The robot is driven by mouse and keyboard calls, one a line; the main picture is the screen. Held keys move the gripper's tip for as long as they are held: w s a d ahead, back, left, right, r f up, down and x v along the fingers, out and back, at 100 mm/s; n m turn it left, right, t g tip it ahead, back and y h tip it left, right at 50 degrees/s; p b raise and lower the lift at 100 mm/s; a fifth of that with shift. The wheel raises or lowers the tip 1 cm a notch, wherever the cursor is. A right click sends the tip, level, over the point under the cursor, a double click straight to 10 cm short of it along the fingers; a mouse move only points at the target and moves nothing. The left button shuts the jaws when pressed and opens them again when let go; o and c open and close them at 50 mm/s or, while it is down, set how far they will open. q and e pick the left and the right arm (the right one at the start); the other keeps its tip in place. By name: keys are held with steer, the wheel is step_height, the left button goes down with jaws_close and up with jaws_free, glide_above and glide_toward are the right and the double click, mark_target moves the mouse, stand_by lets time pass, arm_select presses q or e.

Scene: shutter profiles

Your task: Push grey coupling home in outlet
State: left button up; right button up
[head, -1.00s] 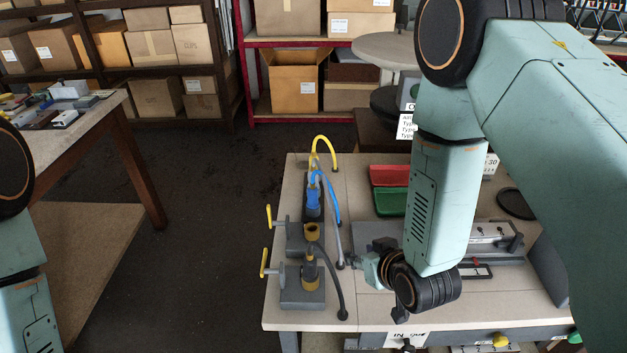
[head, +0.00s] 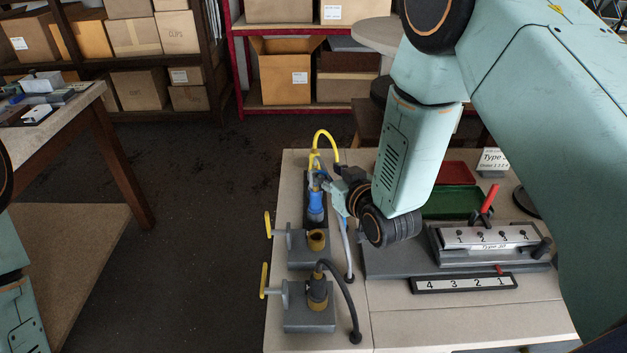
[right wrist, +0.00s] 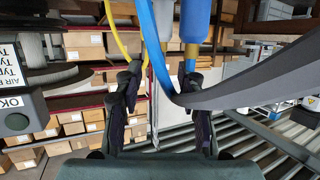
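The dark grey coupling (head: 318,284) stands upright in the brass outlet of the front valve block (head: 308,320), its dark hose arching right. I cannot tell how deep it sits. The brass outlet (head: 317,240) of the block behind is bare on top. A blue coupling (head: 316,200) stands behind that, and also shows in the right wrist view (right wrist: 196,22). My right gripper (head: 324,182) is beside the blue coupling's upper end, well behind the grey one. In the right wrist view its fingers (right wrist: 163,88) are apart, with nothing clearly clamped. My left gripper is out of view.
Yellow handles (head: 265,280) stick out left of the blocks. A yellow hose (head: 328,137) arches behind. Right of the blocks are a numbered fixture (head: 490,238), a number strip (head: 462,284) and a green tray (head: 455,203). The table's front middle is clear.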

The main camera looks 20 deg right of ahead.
mark_target(316, 167)
steer(key=x, duration=0.6)
steer(key=shift+w+f+b, duration=0.2)
steer(key=shift+f+b, duration=0.1)
steer(key=shift+f, duration=0.2)
steer(key=shift+w+a, duration=0.1)
steer(key=shift+w, duration=0.25)
steer(key=shift+w+a, duration=0.1)
steer(key=shift+a, duration=0.1)
